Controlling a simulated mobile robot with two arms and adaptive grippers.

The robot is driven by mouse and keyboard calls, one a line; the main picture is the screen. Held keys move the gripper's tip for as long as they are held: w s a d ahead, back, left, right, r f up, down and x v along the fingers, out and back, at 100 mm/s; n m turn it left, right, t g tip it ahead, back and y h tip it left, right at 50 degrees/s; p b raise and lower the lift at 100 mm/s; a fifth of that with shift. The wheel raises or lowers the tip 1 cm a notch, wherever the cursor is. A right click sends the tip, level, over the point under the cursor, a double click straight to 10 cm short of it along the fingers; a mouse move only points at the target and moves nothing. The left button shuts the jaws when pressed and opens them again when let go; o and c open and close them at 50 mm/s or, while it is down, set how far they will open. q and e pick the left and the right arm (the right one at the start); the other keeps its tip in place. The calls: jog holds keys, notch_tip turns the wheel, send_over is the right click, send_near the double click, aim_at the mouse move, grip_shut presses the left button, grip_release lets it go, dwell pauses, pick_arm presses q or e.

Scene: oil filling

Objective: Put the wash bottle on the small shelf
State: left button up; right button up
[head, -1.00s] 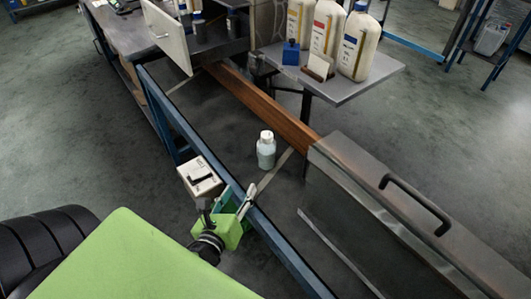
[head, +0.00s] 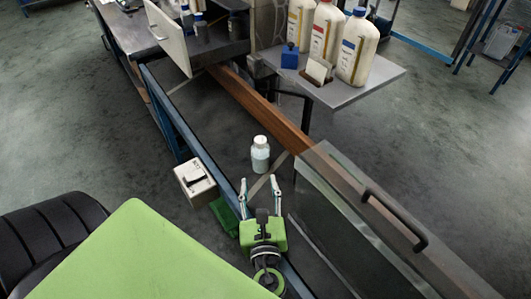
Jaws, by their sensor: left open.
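A small white bottle (head: 260,156) with a white cap stands upright near the middle of the head view, between the blue rail and the brown beam. It looks like the wash bottle. My left gripper (head: 258,190) is open and empty. Its two fingertips point up the picture toward the bottle, just short of it in the view; I see no contact. A grey shelf (head: 378,80) stands beyond, at the upper right, with several things on it. I cannot tell whether this is the small shelf. My right gripper is not in view.
Large white canisters (head: 357,48) and a blue block (head: 290,56) crowd the grey shelf; its right part is bare. A blue rail (head: 190,143) runs below my gripper. A box (head: 195,182) lies left of it.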

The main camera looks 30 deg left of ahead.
aim_at(261, 146)
pick_arm(q)
jog(key=shift+m+t+y, duration=0.3)
jog(key=shift+m+t, duration=0.1)
jog(key=shift+m, duration=0.2)
jog(key=w+a, duration=0.1)
jog(key=w, duration=0.1)
jog(key=w+a+r, duration=0.1)
jog(key=w, duration=0.1)
jog(key=w+a+r, duration=0.1)
jog(key=w, duration=0.2)
jog(key=shift+w+a+r, duration=0.1)
jog(key=shift+r, duration=0.15)
jog(key=shift+w+a+r, duration=0.2)
jog(key=shift+w+a, duration=0.15)
jog(key=shift+a, duration=0.05)
jog(key=x, duration=0.4)
jog(key=shift+w+a+r+p, duration=0.1)
jog(key=shift+a+p, duration=0.2)
jog(key=shift+c, duration=0.4)
grip_shut()
